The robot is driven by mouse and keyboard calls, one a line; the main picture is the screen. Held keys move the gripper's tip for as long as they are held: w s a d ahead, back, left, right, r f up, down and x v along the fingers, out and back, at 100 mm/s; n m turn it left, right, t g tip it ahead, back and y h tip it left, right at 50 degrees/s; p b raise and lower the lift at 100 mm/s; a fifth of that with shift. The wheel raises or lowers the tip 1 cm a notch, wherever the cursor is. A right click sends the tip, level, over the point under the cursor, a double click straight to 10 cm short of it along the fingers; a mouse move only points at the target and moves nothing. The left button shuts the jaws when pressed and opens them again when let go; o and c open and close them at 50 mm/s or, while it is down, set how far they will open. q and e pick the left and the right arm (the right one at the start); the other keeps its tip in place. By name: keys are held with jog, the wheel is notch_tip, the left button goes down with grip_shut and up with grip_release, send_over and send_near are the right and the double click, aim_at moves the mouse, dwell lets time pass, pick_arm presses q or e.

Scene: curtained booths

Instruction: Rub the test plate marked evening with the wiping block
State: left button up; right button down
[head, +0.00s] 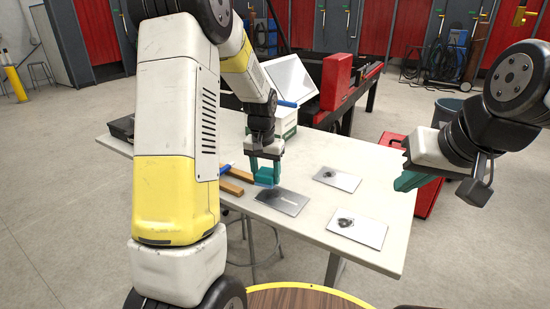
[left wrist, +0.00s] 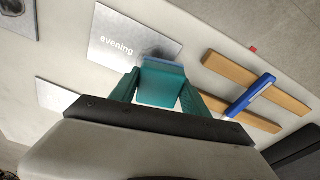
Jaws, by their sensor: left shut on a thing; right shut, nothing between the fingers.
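The plate marked evening (left wrist: 118,45) is a grey metal plate, and its word reads clearly in the left wrist view. In the head view this plate (head: 296,207) lies flat on the table with a dark smudge at its left end. My left gripper (head: 265,172) is shut on the blue-teal wiping block (left wrist: 160,85), which also shows in the head view (head: 267,178). The block is at the plate's smudged end; I cannot tell whether it touches the plate. My right gripper (head: 408,180) is shut and empty, beyond the table's right side.
Two other smudged plates, one farther (head: 345,183) and one nearer (head: 365,234), lie to the right. Wooden strips (left wrist: 240,72) with a blue pen-like thing (left wrist: 250,95) across them lie beside the evening plate. A white box (head: 285,122) and a red case (head: 336,80) stand behind.

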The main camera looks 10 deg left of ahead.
pick_arm(q)
jog(key=shift+r, duration=2.05)
